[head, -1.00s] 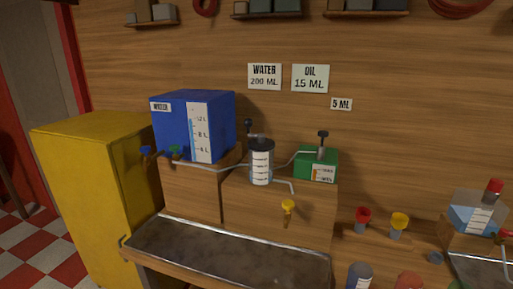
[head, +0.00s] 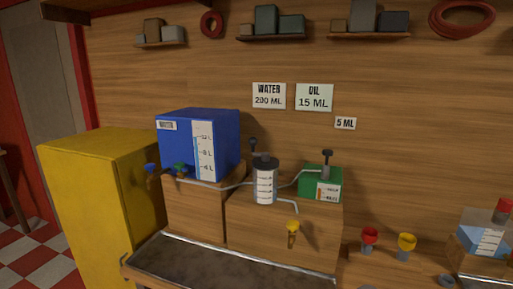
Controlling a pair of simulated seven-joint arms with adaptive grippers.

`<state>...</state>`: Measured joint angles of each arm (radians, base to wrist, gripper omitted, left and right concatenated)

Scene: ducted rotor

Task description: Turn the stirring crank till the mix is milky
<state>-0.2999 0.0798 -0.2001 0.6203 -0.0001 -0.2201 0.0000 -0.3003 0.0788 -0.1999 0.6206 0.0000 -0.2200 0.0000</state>
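The mixing vessel (head: 265,184) is a clear graduated cylinder with a dark lid, standing on a wooden block between the blue water tank (head: 178,146) and the green oil box (head: 310,183). A crank with a dark knob (head: 253,144) rises at its lid. The contents look pale between the marks, but I cannot tell how milky they are. A dark-handled pump (head: 327,157) stands on the oil box. Pipes join the vessel to both sides, and a spout bends down at its right. Neither of my grippers is in view.
A metal trough (head: 220,264) lies in front of the blocks. A yellow cabinet (head: 100,200) stands at left. A yellow tap (head: 292,228) is below the spout. Red (head: 369,237) and yellow funnels (head: 406,243) and a blue-filled container (head: 484,236) are at right.

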